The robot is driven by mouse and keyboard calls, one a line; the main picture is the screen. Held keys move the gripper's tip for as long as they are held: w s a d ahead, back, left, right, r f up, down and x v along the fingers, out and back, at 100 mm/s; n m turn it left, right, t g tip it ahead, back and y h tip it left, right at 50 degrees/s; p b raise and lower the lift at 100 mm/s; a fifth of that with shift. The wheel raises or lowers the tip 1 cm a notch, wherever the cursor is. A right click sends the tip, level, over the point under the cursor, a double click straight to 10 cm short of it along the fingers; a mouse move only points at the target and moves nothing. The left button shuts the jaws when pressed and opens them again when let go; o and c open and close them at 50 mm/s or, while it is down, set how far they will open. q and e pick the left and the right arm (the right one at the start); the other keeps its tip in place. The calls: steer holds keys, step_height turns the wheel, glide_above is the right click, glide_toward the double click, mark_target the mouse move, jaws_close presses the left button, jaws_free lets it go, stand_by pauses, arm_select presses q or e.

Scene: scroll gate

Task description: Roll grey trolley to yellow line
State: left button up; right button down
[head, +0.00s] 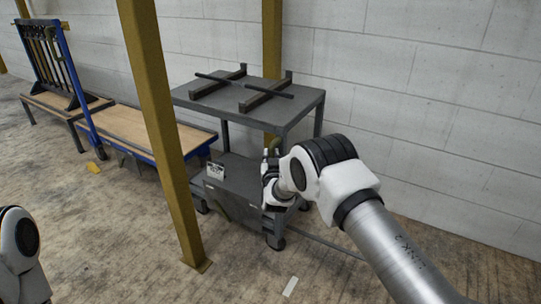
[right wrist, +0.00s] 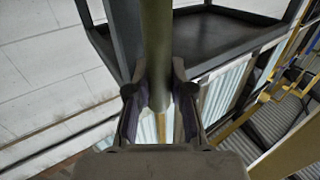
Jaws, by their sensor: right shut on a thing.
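The grey trolley (head: 240,105) stands by the white wall in the head view, with a flat top, a lower body and small wheels. Dark bars lie on its top. In the right wrist view the fingers of this gripper (right wrist: 158,85) are shut on an olive upright bar (right wrist: 157,40), which appears to be the trolley's handle. The trolley's dark frame and a tray-like surface (right wrist: 225,38) show behind the bar. My left gripper is out of view. I cannot make out a yellow line on the floor.
A yellow post (head: 160,120) stands in front of the trolley's left side, and another (head: 271,40) behind it. A wooden-topped blue cart (head: 150,128) is to the left. A white strip (head: 290,286) lies on the floor in front, where the floor is mostly clear.

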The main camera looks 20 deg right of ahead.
steer(key=shift+w+a+r, duration=0.1)
steer(key=shift+a+r, duration=0.05)
steer(key=shift+r, duration=0.1)
steer(key=c, duration=1)
jaws_free()
steer(key=shift+f, duration=0.1)
steer(key=shift+c, duration=0.2)
steer(key=shift+w+a+f, duration=0.1)
steer(key=shift+w+a, duration=0.05)
steer(key=v, duration=1.2)
